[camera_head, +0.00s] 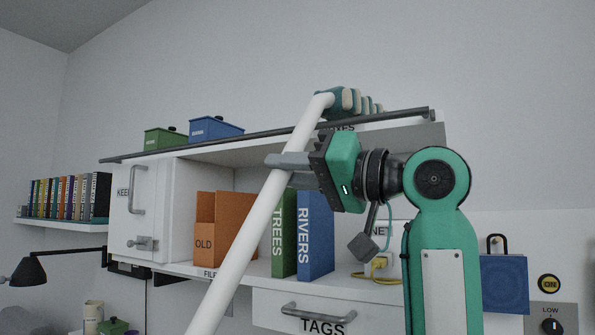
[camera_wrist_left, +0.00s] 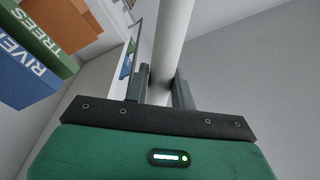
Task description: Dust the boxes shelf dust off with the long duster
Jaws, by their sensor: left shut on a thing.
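The long duster has a white pole (camera_head: 245,235) slanting up from the bottom edge to a teal and cream head (camera_head: 355,101) at the top shelf's right part. The head is at shelf-top height; I cannot tell whether it touches. My left gripper (camera_head: 280,170) is shut on the pole below the head; the left wrist view shows the pole (camera_wrist_left: 172,40) between its fingers (camera_wrist_left: 160,88). A green box (camera_head: 166,139) and a blue box (camera_head: 215,129) sit on the top shelf, left of the head. I see no dust; the shelf's upper surface is hidden from below. My right gripper is out of view.
A dark rail (camera_head: 270,134) runs along the top shelf's front edge. Below stand orange OLD files (camera_head: 235,214), a green TREES binder (camera_head: 284,235) and a blue RIVERS binder (camera_head: 315,235). A TAGS drawer (camera_head: 270,310) is lower. Open wall lies above the shelf.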

